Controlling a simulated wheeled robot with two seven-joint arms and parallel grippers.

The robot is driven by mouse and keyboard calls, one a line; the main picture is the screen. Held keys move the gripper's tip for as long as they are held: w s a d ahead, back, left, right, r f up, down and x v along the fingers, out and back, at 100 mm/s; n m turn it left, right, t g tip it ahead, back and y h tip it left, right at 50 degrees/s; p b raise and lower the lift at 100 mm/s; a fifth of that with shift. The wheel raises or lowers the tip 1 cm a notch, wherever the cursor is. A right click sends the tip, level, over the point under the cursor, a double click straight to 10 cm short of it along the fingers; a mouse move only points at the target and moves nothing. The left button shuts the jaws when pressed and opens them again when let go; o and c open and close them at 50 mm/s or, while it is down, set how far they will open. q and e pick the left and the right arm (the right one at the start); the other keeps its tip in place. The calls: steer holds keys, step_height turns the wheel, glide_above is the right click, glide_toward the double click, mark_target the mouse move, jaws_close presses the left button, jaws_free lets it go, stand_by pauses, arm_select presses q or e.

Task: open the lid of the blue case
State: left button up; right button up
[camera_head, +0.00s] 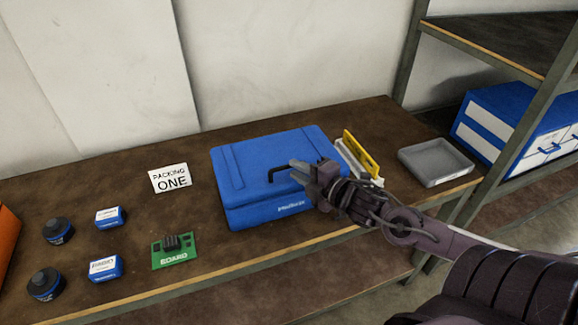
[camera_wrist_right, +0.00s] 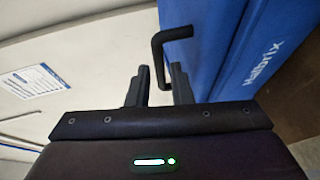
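The blue case (camera_head: 235,175) lies on the wooden bench with its lid shut. A black bent handle (camera_head: 279,171) stands out from the lid. My right gripper (camera_head: 298,167) is over the right part of the case, beside the handle. In the right wrist view the two fingers (camera_wrist_right: 160,84) are apart. The handle (camera_wrist_right: 158,58) comes off the blue case (camera_wrist_right: 240,50) and its free end appears between the fingertips; I cannot tell whether it touches them. My left gripper is not in view.
A yellow-and-white item (camera_head: 360,155) and a grey tray (camera_head: 435,164) are right of the case. A "PACKING ONE" card (camera_head: 170,179), a green board (camera_head: 175,252), small blue boxes (camera_head: 105,268) and dark round containers (camera_head: 45,284) are left. A metal shelf (camera_head: 520,140) stands at right.

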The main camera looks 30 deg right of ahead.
steer(key=shift+x, duration=1.9)
jaws_close()
